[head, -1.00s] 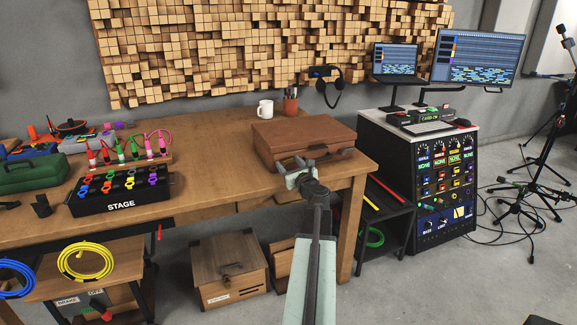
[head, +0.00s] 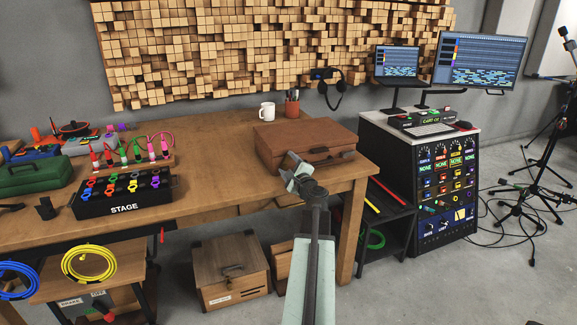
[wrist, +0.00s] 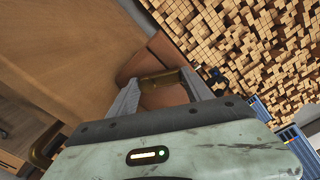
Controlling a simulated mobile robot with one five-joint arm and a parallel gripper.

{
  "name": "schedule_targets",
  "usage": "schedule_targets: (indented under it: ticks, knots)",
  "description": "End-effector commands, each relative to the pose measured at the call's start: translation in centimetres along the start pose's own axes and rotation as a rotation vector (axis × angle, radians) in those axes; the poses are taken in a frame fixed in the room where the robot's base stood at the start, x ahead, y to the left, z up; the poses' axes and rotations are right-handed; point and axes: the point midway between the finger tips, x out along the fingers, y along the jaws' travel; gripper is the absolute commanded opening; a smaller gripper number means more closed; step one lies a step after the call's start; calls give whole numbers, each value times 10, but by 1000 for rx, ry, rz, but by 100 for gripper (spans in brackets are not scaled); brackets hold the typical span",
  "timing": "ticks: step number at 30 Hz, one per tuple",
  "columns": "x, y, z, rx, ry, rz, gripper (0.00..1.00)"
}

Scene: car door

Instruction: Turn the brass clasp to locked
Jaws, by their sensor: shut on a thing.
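The brown case (head: 300,136) lies closed on the wooden table near its right end. My gripper (head: 297,172) is at the left part of the case's front, its fingers tilted. In the wrist view, my gripper (wrist: 160,88) is shut on the brass clasp (wrist: 158,78), which sits between the fingertips against the brown case (wrist: 160,97). The fingers hide the clasp in the head view, and I cannot read whether it is at locked. The case's handle (head: 322,157) is right of my gripper.
The wooden table (head: 215,140) holds a white mug (head: 267,111), a pen cup (head: 292,107) and a black STAGE box (head: 122,193). A wooden chest (head: 229,270) stands below.

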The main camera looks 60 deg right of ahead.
Motion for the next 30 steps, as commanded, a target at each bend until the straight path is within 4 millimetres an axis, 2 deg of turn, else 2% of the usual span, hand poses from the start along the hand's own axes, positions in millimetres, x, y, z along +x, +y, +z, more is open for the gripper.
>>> schedule_targets:
  ticks: [15, 30]
  knots:
    - [-1, 2, 7, -406, 3, -1, 18]
    - [-1, 3, 8, -535, 3, 0, 18]
